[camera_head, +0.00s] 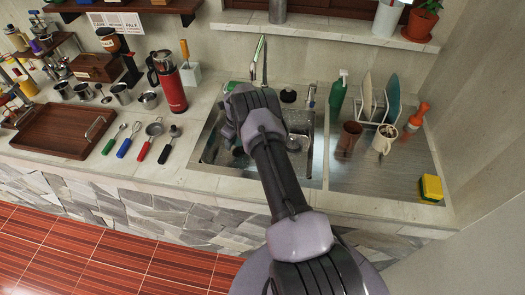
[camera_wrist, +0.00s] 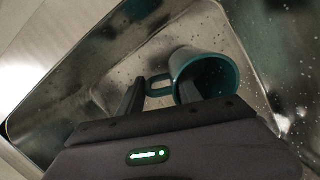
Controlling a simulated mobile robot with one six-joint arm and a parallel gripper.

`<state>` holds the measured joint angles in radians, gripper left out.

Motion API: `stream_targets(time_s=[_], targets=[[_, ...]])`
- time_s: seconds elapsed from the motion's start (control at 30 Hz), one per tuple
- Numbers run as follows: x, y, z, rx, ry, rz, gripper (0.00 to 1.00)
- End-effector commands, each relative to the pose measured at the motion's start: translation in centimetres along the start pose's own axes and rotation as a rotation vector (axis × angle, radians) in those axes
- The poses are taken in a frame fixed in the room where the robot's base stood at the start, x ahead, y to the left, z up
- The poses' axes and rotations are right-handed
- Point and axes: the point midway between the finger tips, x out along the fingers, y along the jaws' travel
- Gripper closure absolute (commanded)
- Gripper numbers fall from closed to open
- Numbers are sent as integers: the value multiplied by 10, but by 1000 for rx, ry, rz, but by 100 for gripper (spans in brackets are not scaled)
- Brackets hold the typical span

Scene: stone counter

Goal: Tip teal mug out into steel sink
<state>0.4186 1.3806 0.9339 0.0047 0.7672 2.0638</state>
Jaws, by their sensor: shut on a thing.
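The teal mug (camera_wrist: 178,66) is in the wrist view, with its dark open mouth turned toward the lower right of the picture. My gripper (camera_wrist: 161,90) is shut on the mug, with the handle between its fingers. The mug is over or inside the steel sink (camera_wrist: 262,45), whose walls and floor surround it in the picture. The inside of the mug is too dark to tell its contents. In the head view my arm reaches into the sink (camera_head: 208,150) and hides much of the mug and gripper.
Right of the sink, a brown cup (camera_head: 348,138), a cream mug (camera_head: 384,140) and a plate rack (camera_head: 372,110) stand on the drainboard (camera_head: 385,180). A green bottle (camera_head: 337,98) stands behind. A red flask (camera_head: 170,90) and several utensils are left of the sink. Small specks dot the sink.

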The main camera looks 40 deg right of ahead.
Motion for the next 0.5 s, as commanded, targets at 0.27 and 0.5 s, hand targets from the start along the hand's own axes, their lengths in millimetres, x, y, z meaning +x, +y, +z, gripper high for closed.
stream_targets(time_s=[0.27,0.5], targets=[[15,0,7,-4,115,-6,100],[16,0,13,-10,183,-5,100]])
